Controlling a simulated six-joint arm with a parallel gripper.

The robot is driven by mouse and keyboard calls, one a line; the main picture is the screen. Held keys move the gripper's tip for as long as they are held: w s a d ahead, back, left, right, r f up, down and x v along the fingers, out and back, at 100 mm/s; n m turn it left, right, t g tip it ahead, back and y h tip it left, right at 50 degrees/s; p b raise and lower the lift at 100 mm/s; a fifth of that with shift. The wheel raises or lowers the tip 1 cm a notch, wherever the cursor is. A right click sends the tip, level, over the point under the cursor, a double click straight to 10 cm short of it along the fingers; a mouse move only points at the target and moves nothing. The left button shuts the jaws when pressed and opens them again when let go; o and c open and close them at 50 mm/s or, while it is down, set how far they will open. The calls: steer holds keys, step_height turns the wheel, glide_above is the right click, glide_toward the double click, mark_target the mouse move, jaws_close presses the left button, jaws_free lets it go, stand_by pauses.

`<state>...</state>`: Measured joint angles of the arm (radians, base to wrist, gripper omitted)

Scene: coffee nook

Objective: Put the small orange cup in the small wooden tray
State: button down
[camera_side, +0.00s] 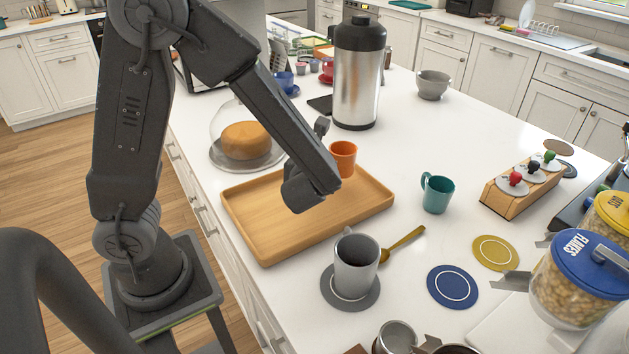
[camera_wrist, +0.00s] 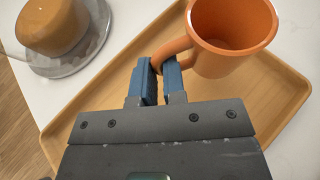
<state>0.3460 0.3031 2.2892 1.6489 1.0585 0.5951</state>
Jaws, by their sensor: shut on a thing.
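The small orange cup (camera_side: 343,157) is held over the far part of the wooden tray (camera_side: 253,241). In the wrist view the orange cup (camera_wrist: 236,37) is upright, its handle between the blue fingertips of my gripper (camera_wrist: 161,82). My gripper is shut on that handle. The tray's base and rim also show below the cup in the wrist view (camera_wrist: 285,108). The tray is otherwise empty where I can see it. In the side view my arm hides the fingertips, and whether the cup touches the tray is hard to tell.
A cake on a stand under a clear dome (camera_side: 245,142) is left of the tray. A steel flask (camera_side: 357,85) stands behind it. A teal mug (camera_side: 437,194) is to the right. A grey cup (camera_side: 356,264) on a coaster and a wooden spoon (camera_side: 403,243) lie in front.

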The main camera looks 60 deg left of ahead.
steer(key=shift+f, duration=1.9)
steer(key=shift+f, duration=0.1)
steer(key=c, duration=1.2)
jaws_free()
